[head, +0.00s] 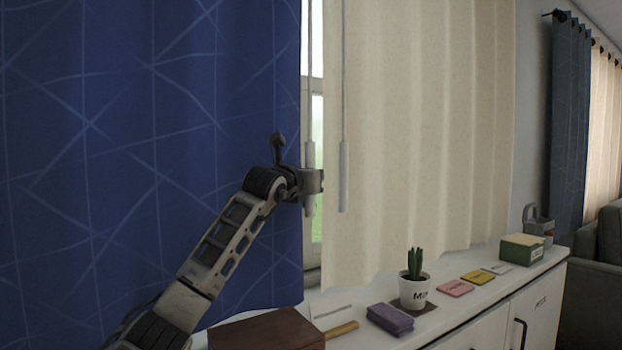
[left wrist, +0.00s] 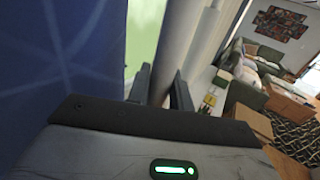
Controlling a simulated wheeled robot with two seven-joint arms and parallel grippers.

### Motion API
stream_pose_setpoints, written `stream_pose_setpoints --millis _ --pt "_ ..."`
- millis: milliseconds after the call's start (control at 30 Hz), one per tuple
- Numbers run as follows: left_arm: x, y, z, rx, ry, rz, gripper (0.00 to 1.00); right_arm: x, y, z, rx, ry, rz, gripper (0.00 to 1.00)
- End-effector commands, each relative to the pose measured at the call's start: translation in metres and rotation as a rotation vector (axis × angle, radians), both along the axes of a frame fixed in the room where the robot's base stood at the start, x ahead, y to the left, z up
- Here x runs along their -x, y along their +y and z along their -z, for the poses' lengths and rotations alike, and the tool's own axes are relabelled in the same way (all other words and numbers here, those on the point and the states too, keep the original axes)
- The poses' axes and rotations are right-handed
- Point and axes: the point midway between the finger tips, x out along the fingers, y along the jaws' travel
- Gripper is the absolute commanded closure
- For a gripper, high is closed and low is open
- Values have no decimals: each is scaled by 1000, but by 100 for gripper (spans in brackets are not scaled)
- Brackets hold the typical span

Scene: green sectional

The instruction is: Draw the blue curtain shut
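The blue curtain (head: 110,130), with pale crossing lines, hangs across the left of the head view; its right edge stands beside a narrow strip of bare window (head: 317,120). The cream curtain (head: 430,110) hangs right of that strip. A thin grey draw wand (head: 309,70) hangs at the blue curtain's edge. My left gripper (head: 309,182) is around its thicker lower handle and looks shut on it. In the left wrist view the wand (left wrist: 171,45) runs down between the two dark fingers. The blue curtain (left wrist: 60,50) is left of them. My right gripper is not in view.
A second wand (head: 343,175) hangs close by, before the cream curtain. The white cabinet top (head: 440,300) below carries a brown box (head: 265,332), a purple cloth-like block (head: 390,319), a potted cactus (head: 414,290), coloured pads and a green box (head: 521,249).

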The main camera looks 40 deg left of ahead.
Motion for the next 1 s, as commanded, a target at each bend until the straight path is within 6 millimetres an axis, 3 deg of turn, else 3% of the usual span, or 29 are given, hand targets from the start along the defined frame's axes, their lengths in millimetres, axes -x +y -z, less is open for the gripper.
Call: stream_pose_setpoints --millis 333,467,1000 --pt "1 0 0 -1 -2 -1 71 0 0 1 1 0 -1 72" --pt "11 -3 2 -1 -3 0 71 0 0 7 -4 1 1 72" --pt "124 -40 3 -5 -4 -2 71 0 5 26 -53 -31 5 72"
